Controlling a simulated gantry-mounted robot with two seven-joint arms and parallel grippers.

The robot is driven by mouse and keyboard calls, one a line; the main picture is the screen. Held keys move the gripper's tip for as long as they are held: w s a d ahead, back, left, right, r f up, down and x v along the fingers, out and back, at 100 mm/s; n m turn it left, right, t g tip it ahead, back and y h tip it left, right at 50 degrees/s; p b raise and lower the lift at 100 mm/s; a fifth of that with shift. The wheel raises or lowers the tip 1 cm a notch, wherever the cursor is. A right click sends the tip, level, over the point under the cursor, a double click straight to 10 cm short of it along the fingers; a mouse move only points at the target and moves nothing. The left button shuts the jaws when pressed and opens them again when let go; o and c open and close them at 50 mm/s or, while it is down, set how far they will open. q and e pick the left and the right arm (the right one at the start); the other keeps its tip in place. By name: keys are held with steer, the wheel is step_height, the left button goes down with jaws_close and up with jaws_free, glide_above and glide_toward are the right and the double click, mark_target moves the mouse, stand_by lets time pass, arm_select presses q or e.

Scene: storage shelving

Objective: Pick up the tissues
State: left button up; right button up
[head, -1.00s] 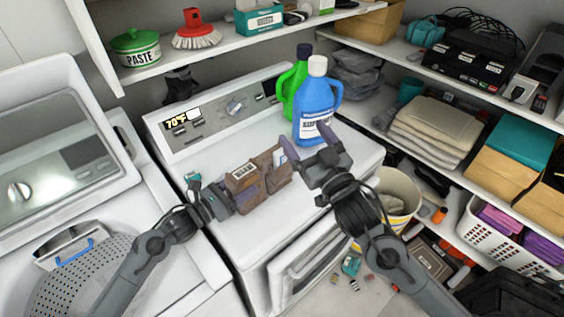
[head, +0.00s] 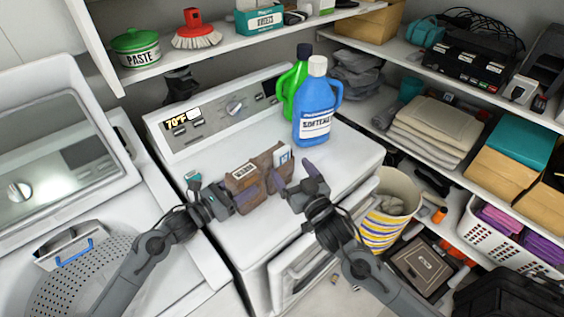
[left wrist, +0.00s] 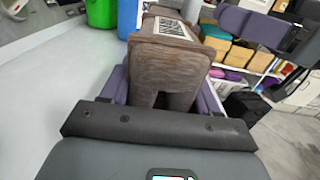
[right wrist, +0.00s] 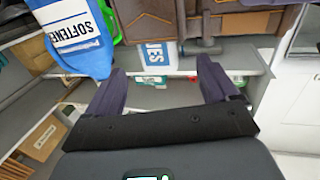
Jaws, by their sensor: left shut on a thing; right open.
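The tissues (head: 284,155) are a small white and blue pack at the right end of a brown caddy (head: 246,176). In the right wrist view the tissues (right wrist: 154,54) show a partly hidden label and appear ahead, between the fingers but apart from them. My left gripper (head: 238,197) is shut on the brown caddy, which also fills the space between its fingers in the left wrist view (left wrist: 168,65). The caddy is above the white machine top; its exact height is unclear. My right gripper (head: 293,174) is open and empty, close to the caddy's right end.
A blue softener bottle (head: 314,112) and a green bottle (head: 286,88) stand at the back of the white machine (head: 215,135). A striped bin (head: 380,230) is on the floor at right. Shelves with boxes (head: 510,160) line the right wall. An open washer is at left.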

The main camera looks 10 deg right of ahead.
mark_target(284, 158)
steer(key=shift+x, duration=2.65)
steer(key=shift+d, duration=0.1)
steer(key=shift+c, duration=0.5)
steer(key=c, duration=1)
steer(key=shift+c, duration=0.2)
step_height(284, 158, up, 10)
arm_select(q)
steer(key=o, duration=1.5)
steer(key=shift+a, duration=0.1)
